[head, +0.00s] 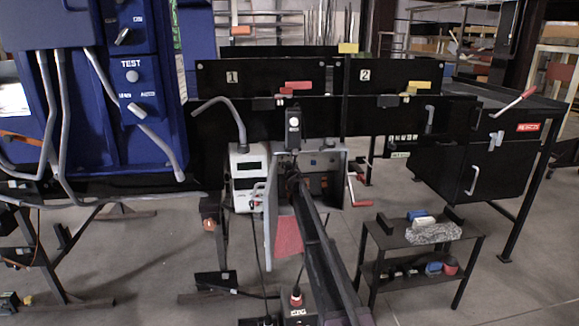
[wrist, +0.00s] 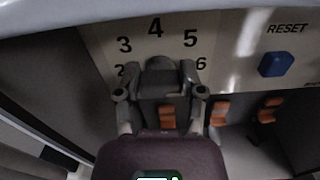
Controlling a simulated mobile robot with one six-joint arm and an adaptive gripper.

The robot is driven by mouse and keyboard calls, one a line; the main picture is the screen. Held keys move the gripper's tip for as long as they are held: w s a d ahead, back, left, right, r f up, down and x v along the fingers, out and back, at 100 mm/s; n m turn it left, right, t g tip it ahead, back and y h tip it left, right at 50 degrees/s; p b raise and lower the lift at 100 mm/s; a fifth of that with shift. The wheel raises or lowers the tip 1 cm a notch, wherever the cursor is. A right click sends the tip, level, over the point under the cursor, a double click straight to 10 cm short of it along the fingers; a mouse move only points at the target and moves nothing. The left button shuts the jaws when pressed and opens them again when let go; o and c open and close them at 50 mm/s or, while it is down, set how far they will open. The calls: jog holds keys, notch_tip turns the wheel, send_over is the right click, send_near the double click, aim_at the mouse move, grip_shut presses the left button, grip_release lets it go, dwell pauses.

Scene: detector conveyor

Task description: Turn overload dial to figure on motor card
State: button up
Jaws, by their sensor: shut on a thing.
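The overload dial (wrist: 160,76) is a dark grey knob in the wrist view, below an arc of figures from 2 to 6. Its upper end lies just under the 4; I cannot make out a pointer mark. My gripper (wrist: 158,88) is shut on the dial, one finger on each side. In the head view my arm reaches into an open grey box (head: 335,160) under the conveyor; the dial and fingertips are hidden there. I cannot pick out the motor card or read its figure.
A blue RESET button (wrist: 276,64) sits right of the dial. Several orange-brown tabs (wrist: 220,113) are below it. The box's open door (head: 271,245) hangs at left, beside a white unit (head: 249,165). A low black table (head: 385,240) stands at right.

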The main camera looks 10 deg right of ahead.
jog(key=m, duration=0.4)
jog(key=shift+w+d, duration=0.1)
jog(key=shift+d+m, duration=0.1)
jog(key=shift+m, duration=2)
jog(key=o, duration=1.2)
jog(key=shift+f, duration=0.1)
jog(key=shift+c, duration=0.2)
jog(key=s, duration=1.2)
